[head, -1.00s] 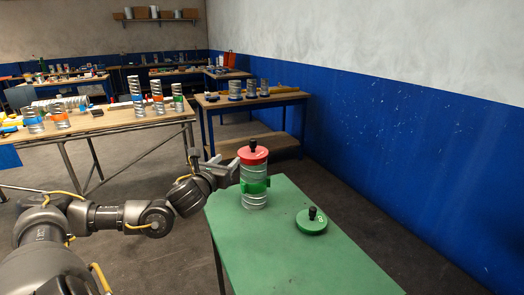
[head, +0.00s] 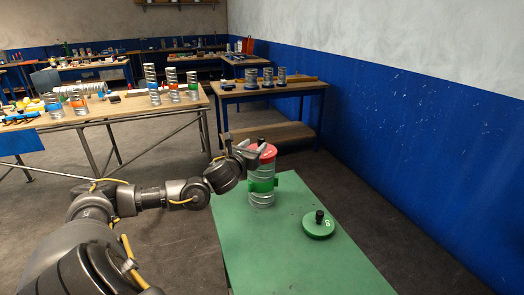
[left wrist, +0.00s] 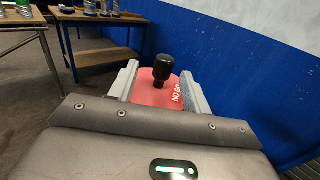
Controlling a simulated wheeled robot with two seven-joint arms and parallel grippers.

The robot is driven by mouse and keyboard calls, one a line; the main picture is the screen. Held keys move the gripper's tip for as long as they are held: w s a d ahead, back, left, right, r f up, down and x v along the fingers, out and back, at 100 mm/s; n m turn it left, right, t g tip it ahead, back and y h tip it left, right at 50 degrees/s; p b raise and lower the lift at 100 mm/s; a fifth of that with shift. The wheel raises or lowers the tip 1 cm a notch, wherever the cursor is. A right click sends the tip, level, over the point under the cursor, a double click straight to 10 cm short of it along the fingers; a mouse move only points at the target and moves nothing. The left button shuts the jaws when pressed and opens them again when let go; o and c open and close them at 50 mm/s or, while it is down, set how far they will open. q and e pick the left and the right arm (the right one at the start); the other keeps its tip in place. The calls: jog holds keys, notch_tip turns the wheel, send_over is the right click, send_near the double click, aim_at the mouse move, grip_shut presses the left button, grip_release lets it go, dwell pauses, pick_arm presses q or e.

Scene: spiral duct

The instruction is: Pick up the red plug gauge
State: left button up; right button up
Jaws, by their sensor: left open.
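The red plug gauge (head: 268,152) is a red disc with a black knob (head: 261,141). It sits on top of an upright silver spiral duct (head: 262,198) with a green band, on the green table (head: 290,255). My left gripper (head: 248,147) is open at the gauge's height, at its left side, and partly covers it. In the left wrist view, the red disc (left wrist: 150,94), marked "NO GO", and its black knob (left wrist: 163,67) show between the two open fingers (left wrist: 159,68). I cannot tell whether a finger touches it. My right gripper is out of view.
A green disc gauge with a black knob (head: 318,228) lies on the table to the right of the duct. The table's front is clear. Wooden benches (head: 130,106) with several ducts stand behind. A blue and white wall (head: 400,110) runs along the right.

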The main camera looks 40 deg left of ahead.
aim_at(259, 141)
pick_arm(q)
jog(key=shift+r, duration=0.1)
jog(key=p+x, duration=0.3)
jog(key=x, duration=0.1)
jog(key=shift+w+d+r+p, duration=0.2)
jog(key=shift+d+p, duration=0.05)
jog(key=shift+p, duration=0.05)
jog(key=shift+w+a+f, duration=0.1)
jog(key=shift+w+f, duration=0.1)
jog(key=shift+w, duration=0.25)
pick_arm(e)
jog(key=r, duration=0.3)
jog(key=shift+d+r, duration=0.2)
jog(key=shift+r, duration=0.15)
pick_arm(q)
jog(key=shift+s, duration=0.1)
grip_shut()
